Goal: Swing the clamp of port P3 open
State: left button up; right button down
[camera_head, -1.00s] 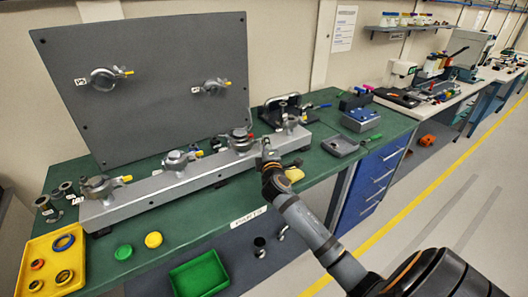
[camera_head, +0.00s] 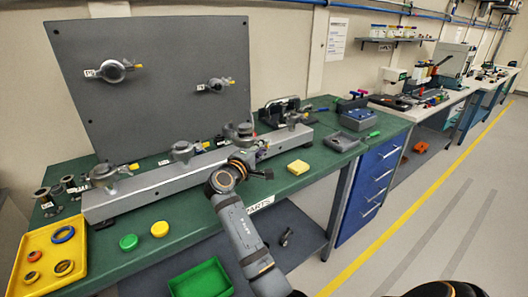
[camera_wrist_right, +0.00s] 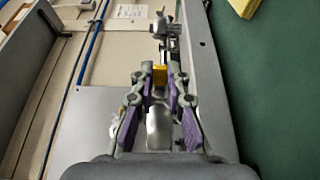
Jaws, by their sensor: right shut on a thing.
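A long grey rail (camera_head: 150,192) on the green bench carries several clamped ports in a row. My right gripper (camera_head: 248,156) is at the third clamp from the left (camera_head: 238,130), at the front of the rail. In the right wrist view the purple-padded fingers (camera_wrist_right: 160,88) are closed around a yellow-tipped clamp lever (camera_wrist_right: 160,74). The gripper partly hides this clamp in the head view. I cannot read its port label. Other rail clamps stand to the left (camera_head: 182,150) and right (camera_head: 293,119). My left gripper is not in view.
A grey upright panel (camera_head: 160,110) with two clamped ports stands behind the rail. A yellow block (camera_head: 298,167) lies to the right of my gripper. A yellow tray (camera_head: 40,240) and green and yellow caps (camera_head: 128,242) are at front left. A green bin (camera_head: 200,280) is below.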

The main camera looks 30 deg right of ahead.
jog(key=shift+g, duration=0.3)
jog(key=c, duration=1.3)
grip_release()
